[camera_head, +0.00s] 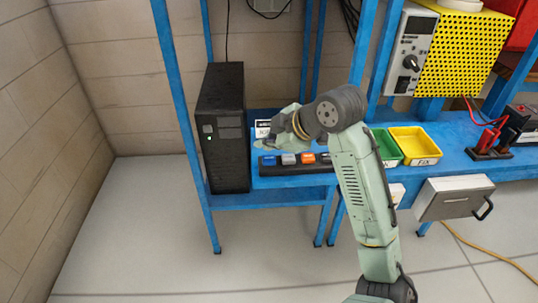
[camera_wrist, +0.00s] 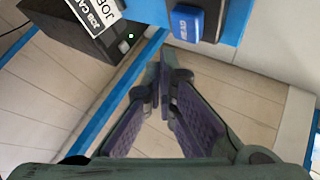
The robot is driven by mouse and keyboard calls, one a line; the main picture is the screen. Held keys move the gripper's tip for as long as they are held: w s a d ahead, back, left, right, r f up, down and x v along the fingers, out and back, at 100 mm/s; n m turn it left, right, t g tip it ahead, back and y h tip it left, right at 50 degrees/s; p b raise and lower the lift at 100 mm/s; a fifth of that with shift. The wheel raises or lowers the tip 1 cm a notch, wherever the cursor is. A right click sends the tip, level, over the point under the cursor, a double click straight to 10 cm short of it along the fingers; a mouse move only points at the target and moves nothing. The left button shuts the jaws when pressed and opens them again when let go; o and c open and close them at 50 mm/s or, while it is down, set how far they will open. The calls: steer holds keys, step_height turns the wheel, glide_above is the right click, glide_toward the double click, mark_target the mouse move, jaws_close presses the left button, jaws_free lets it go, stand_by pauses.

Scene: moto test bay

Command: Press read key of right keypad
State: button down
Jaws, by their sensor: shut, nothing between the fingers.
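A dark key strip (camera_head: 318,168) with blue, grey and orange keys lies along the front of the blue shelf. Its blue key (camera_head: 269,161) is at the left end. The blue key also shows at the top of the wrist view (camera_wrist: 187,22), with small pale lettering too blurred to read surely. My gripper (camera_head: 262,146) is above the shelf near the strip's left end, partly hidden by its own wrist in the head view. In the wrist view its fingers (camera_wrist: 160,80) are together and empty, apart from the blue key. I cannot tell a second keypad.
A black computer tower (camera_head: 225,130) with a green light stands left of the strip. A white card sign (camera_head: 263,128) is behind my gripper. Green and yellow (camera_head: 415,145) bins stand to the right, near a metal drawer (camera_head: 455,197).

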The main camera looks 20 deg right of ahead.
mark_target(268, 160)
steer(key=shift+r+p, duration=1.15)
steer(key=shift+r, duration=0.85)
steer(key=shift+f, duration=0.1)
